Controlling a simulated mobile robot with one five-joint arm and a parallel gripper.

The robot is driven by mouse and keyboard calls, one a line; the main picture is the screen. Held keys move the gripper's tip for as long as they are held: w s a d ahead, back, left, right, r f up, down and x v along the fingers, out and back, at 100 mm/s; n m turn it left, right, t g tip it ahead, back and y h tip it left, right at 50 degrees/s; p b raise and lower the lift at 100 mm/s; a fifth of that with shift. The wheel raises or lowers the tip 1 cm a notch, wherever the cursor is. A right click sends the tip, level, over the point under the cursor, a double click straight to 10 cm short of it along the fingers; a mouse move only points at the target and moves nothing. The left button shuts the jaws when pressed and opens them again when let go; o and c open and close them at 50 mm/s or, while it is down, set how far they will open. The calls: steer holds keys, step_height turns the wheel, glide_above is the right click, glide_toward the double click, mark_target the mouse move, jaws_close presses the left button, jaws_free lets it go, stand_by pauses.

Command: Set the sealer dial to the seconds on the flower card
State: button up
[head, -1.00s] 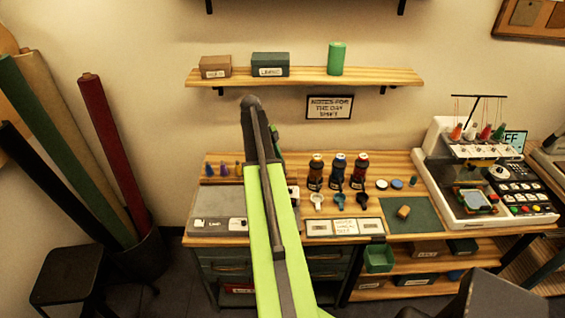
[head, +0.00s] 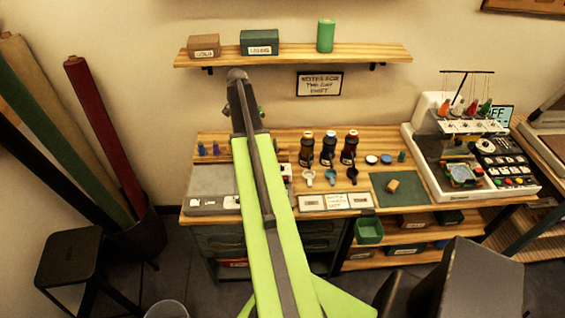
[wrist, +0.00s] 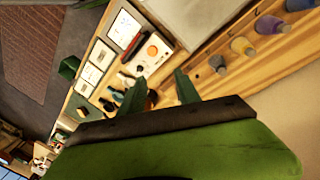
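In the wrist view a white box with a round orange dial (wrist: 152,51) sits on the wooden table, beyond my gripper; its setting is too small to read. My gripper (wrist: 158,88) is open, its two green fingers apart with nothing seen between them. In the head view my arm reaches over the table and hides most of the box, and the gripper is largely hidden behind the arm. A row of framed cards (head: 336,201) lies at the table's front edge; it also shows in the wrist view (wrist: 91,74). I cannot tell which is the flower card.
Several dark bottles (head: 329,148) stand behind the cards. A grey slab (head: 212,177) lies left of my arm, with thread spools (head: 201,149) behind it. A green mat (head: 412,188) and an embroidery machine (head: 462,155) are to the right. A shelf (head: 375,53) is above.

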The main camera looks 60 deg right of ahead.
steer(key=a+n, duration=0.1)
steer(key=n, duration=0.3)
steer(key=r+n+t, duration=0.1)
steer(key=n+t, duration=0.6)
steer(key=n, duration=0.6)
glide_above(283, 167)
steer(key=s, duration=0.7)
steer(key=shift+g, duration=0.3)
steer(key=b+x, duration=1.1)
steer(key=a+b+x, duration=0.1)
steer(key=b+x, duration=0.4)
steer(key=x, duration=0.1)
steer(key=shift+a+f, duration=0.1)
steer(key=shift+a, duration=0.05)
jaws_close()
steer(key=shift+m, duration=0.3)
